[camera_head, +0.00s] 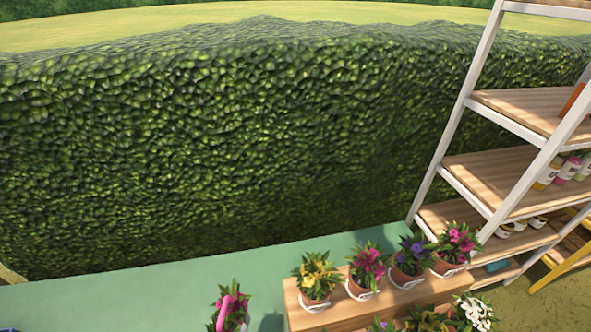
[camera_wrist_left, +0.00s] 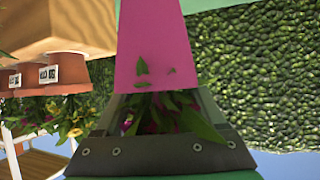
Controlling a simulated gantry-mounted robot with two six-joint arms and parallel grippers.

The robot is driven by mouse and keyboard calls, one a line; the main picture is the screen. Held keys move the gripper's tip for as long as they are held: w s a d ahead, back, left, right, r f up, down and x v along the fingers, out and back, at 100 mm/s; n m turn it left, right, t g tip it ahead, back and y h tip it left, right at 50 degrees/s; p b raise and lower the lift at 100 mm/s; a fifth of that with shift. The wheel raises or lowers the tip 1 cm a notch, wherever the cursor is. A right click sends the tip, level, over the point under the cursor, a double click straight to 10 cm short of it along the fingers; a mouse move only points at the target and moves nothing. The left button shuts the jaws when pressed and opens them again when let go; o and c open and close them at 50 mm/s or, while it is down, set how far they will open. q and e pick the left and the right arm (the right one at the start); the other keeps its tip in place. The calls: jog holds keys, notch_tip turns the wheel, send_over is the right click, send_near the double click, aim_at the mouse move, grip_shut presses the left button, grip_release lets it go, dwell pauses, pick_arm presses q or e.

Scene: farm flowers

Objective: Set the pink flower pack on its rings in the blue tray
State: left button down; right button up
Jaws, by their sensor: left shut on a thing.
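A pink flower pack (camera_head: 231,300) with a pink handle shows at the bottom edge of the head view, over the green table. In the left wrist view a broad pink strip (camera_wrist_left: 152,45) runs down from the top, with leaves and pink flowers (camera_wrist_left: 165,112) below it. My left gripper (camera_wrist_left: 160,100) is shut on the pink flower pack, its dark screwed plate at the bottom of that view. Its grip point is partly hidden by the strip and leaves. My right gripper is not in view.
A wooden stand (camera_head: 340,316) at the lower right of the table holds several potted flowers, including a yellow one (camera_head: 316,275) and a purple one (camera_head: 411,256). A shelf rack (camera_head: 500,177) stands at right.

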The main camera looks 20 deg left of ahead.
pick_arm(q)
jog(key=shift+d+f+m+h, duration=0.15)
jog(key=shift+d+m+h, duration=0.85)
jog(key=shift+h, duration=0.1)
jog(key=s+r+p, duration=0.3)
jog(key=r+p, duration=0.8)
jog(key=p, duration=0.2)
jog(key=s+r+p, duration=0.3)
jog(key=r+p, duration=0.9)
jog(key=shift+s+p, duration=0.35)
jog(key=shift+s, duration=0.05)
